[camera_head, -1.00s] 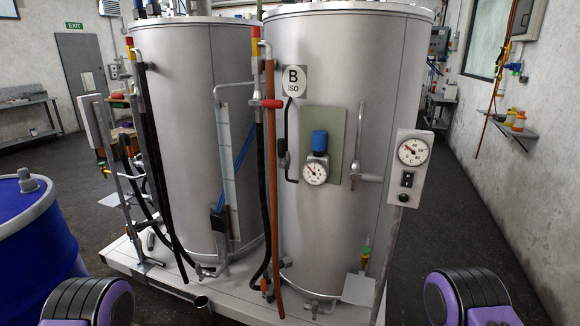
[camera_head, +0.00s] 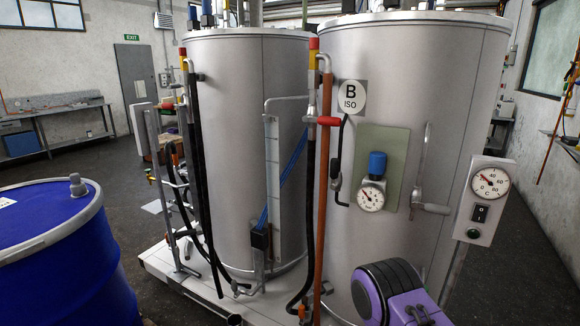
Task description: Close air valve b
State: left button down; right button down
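The right-hand steel tank (camera_head: 455,130) carries a round "B ISO" sign (camera_head: 350,97). Beside the sign, a red-handled valve (camera_head: 328,121) sits on the pipework, its handle roughly level. Below it, a small dark valve (camera_head: 336,184) hangs on a thin black line. A regulator with a blue knob (camera_head: 377,163) and a round gauge (camera_head: 370,198) is fixed on a green panel. I cannot tell for certain which fitting is air valve b. Neither gripper is in view; only a purple and black link of my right arm shows at the lower right.
A second steel tank (camera_head: 240,120) stands to the left. Black hoses and an orange-brown pipe (camera_head: 322,190) run down between them. A crank handle (camera_head: 430,208) and a gauge box (camera_head: 483,200) are at right. A blue drum (camera_head: 60,260) stands at lower left on open floor.

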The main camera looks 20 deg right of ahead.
aim_at(335, 162)
jog(key=u, duration=0.3)
jog(key=i, duration=0.75)
jog(key=z, duration=0.6)
jog(key=i, duration=0.6)
jog(key=z, duration=0.75)
